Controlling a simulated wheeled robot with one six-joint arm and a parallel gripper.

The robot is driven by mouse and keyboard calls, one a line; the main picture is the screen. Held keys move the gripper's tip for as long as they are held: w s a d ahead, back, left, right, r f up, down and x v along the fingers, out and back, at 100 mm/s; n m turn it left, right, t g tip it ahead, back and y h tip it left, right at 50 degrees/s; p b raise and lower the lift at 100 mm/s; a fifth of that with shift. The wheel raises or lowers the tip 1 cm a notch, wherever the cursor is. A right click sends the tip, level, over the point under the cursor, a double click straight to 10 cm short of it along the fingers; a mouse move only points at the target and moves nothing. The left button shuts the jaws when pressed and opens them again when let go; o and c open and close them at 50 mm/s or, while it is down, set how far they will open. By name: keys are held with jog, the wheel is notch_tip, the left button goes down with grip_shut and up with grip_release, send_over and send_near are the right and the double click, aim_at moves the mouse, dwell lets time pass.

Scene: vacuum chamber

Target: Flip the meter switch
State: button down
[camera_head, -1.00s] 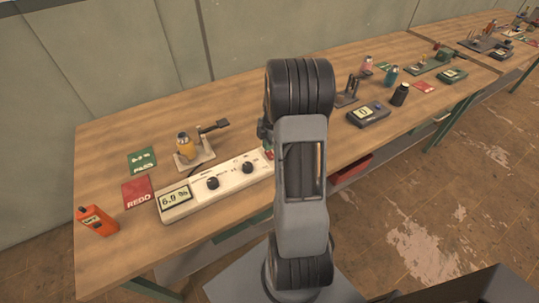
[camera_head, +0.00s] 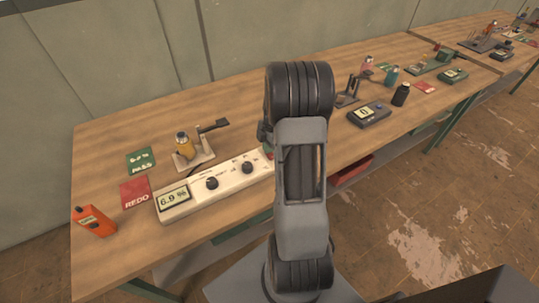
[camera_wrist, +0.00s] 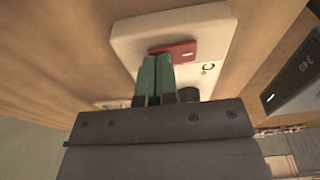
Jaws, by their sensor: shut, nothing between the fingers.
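The white meter (camera_head: 228,183) lies along the near edge of the bench, with a display (camera_head: 173,198) reading 6.9 % and two black knobs (camera_head: 212,183). Its right end is hidden behind my arm in the head view. In the wrist view the meter's end (camera_wrist: 216,30) shows a red rocker switch (camera_wrist: 180,49). My gripper (camera_wrist: 157,58) has green fingers pressed together and empty. The fingertips are right at the switch's near edge, overlapping it in the picture; I cannot tell whether they touch it. The head view mostly hides my gripper behind the arm.
A green PASS card (camera_head: 141,160), a red REDO card (camera_head: 136,192) and an orange handheld tester (camera_head: 95,221) lie to the left. A dark display box (camera_head: 368,114) is to the right.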

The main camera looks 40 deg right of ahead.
dwell(0.3)
jog(key=shift+r+p, duration=2.05)
jog(key=shift+r, duration=1.4)
